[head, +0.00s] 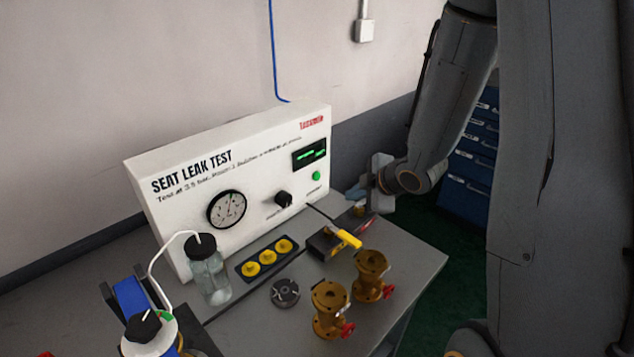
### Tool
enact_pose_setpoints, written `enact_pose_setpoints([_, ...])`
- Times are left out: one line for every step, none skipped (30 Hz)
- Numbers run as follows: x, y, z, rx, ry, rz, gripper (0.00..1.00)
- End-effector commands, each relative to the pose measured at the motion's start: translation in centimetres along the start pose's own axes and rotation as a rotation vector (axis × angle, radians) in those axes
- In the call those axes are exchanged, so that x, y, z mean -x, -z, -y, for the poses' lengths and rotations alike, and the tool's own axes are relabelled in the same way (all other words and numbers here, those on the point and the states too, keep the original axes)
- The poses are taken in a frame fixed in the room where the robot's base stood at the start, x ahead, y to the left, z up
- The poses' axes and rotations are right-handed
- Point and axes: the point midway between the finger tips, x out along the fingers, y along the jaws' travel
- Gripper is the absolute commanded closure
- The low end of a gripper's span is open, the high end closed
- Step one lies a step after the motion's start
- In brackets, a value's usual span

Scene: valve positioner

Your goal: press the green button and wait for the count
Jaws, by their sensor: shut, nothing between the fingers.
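The white test panel (240,170) is marked SEAT LEAK TEST and stands at the back of the grey bench. Its round green button (316,175) is at the right end, below a dark display (310,154) with green characters too small to read. My gripper (358,195) is to the right of the panel and a little lower than the button, apart from it in the picture. It is small and partly merged with the clutter behind it, and it is shut and empty. The button is in full view.
A gauge (227,209) and black knob (284,199) are on the panel. In front stand a clear bottle (208,278), a tray of yellow parts (267,258), a yellow-handled clamp (347,238) and two brass valves (330,308). A blue drawer cabinet (470,190) is behind my arm.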

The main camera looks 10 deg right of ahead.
Motion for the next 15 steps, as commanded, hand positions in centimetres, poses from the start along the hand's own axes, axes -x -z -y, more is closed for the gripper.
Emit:
enact_pose_setpoints([-0.15,-0.06,0.05,0.0,0.0,0.0,1.0])
enact_pose_setpoints([-0.14,-0.05,0.05,0.0,0.0,0.0,1.0])
enact_pose_setpoints([-0.11,-0.04,0.03,0.0,0.0,0.0,1.0])
enact_pose_setpoints([-0.08,-0.03,0.02,0.0,0.0,0.0,1.0])
enact_pose_setpoints([-0.07,-0.02,0.01,0.0,0.0,0.0,1.0])
enact_pose_setpoints([-0.05,-0.02,0.01,0.0,0.0,0.0,1.0])
enact_pose_setpoints([-0.05,-0.02,0.01,0.0,0.0,0.0,1.0])
enact_pose_setpoints([-0.05,-0.02,0.01,0.0,0.0,0.0,1.0])
enact_pose_setpoints([-0.05,-0.02,0.01,0.0,0.0,0.0,1.0])
enact_pose_setpoints([-0.06,-0.01,0.0,0.0,0.0,0.0,1.0])
enact_pose_setpoints([-0.09,0.01,-0.02,0.0,0.0,0.0,1.0])
enact_pose_setpoints([-0.16,0.06,-0.07,0.0,0.0,0.0,1.0])
enact_pose_setpoints([-0.24,0.12,-0.12,0.001,-0.001,0.0,1.0])
enact_pose_setpoints([-0.36,0.2,-0.2,0.001,-0.001,-0.001,1.0])
enact_pose_setpoints([-0.56,0.34,-0.35,0.001,-0.001,-0.001,1.0])
